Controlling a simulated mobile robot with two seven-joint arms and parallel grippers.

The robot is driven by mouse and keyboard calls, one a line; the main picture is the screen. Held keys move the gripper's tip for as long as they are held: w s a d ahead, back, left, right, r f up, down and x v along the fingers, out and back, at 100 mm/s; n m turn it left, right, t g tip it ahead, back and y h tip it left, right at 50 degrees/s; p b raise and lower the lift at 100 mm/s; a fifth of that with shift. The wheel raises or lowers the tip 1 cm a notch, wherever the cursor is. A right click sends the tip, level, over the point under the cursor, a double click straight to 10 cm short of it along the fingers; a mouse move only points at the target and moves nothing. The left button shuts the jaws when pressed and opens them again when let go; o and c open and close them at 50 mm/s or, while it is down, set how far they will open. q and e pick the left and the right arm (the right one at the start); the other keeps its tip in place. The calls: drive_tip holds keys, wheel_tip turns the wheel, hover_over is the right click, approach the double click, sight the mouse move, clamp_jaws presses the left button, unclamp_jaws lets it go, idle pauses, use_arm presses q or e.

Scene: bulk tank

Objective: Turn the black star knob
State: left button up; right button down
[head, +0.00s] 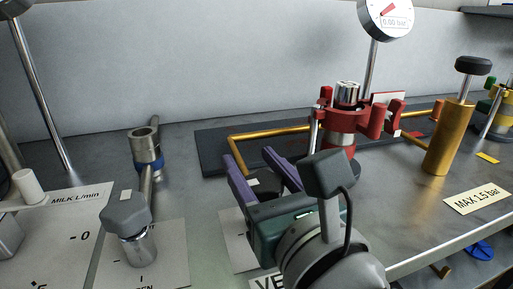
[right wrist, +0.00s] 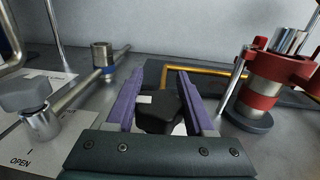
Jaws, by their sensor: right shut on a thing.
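The black star knob (head: 266,187) sits low between the purple fingers of my right gripper (head: 249,158), partly hidden by them in the head view. In the right wrist view the knob (right wrist: 163,115) is dark and lobed, with a small white mark at its left, and lies between the two fingers (right wrist: 160,77). My right gripper is shut on it. The knob's stem and base are hidden behind the gripper body. My left gripper does not show.
A grey-handled valve (head: 127,215) stands to the left, with a metal pipe fitting (head: 146,148) behind it. A red clamp assembly (head: 345,118) under a gauge (head: 385,17) and a brass cylinder (head: 448,138) stand to the right. A yellow pipe (head: 250,134) runs behind.

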drive_tip(key=shift+a+r+n+g+y+p, duration=0.15)
drive_tip(key=shift+n+g+y+p, duration=0.7)
drive_tip(key=shift+y, duration=0.45)
drive_tip(key=shift+s+a+n+y, duration=0.1)
drive_tip(key=shift+n+y, duration=0.4)
drive_tip(key=shift+n, duration=0.05)
drive_tip(key=shift+s+a+f+n+g+y, duration=0.1)
drive_tip(key=shift+f+n+g+y, duration=0.05)
drive_tip(key=shift+n+g+y, duration=0.35)
drive_tip(key=shift+s+a+f+n+g+y, duration=0.1)
drive_tip(key=shift+n+g+y, duration=0.2)
drive_tip(key=shift+g+y, duration=0.3)
drive_tip(key=n+g+y, duration=0.1)
drive_tip(key=n+g+y+b, duration=0.1)
drive_tip(key=g, duration=0.1)
drive_tip(key=shift+s+a+f+n, duration=0.15)
drive_tip(key=shift+s+a+n, duration=0.05)
drive_tip(key=shift+n, duration=0.1)
drive_tip(key=n+g+y+b, duration=0.1)
drive_tip(key=g, duration=0.1)
drive_tip(key=n+g+y+b, duration=0.1)
drive_tip(key=g+b, duration=0.1)
drive_tip(key=shift+s+a+n+b, duration=0.2)
drive_tip(key=shift+s+n+b, duration=0.1)
drive_tip(key=shift+s, duration=0.05)
drive_tip(key=shift+s+r+n+g+y+b, duration=0.2)
drive_tip(key=shift+n+g+y+b, duration=0.2)
drive_tip(key=shift+n+g+b, duration=0.45)
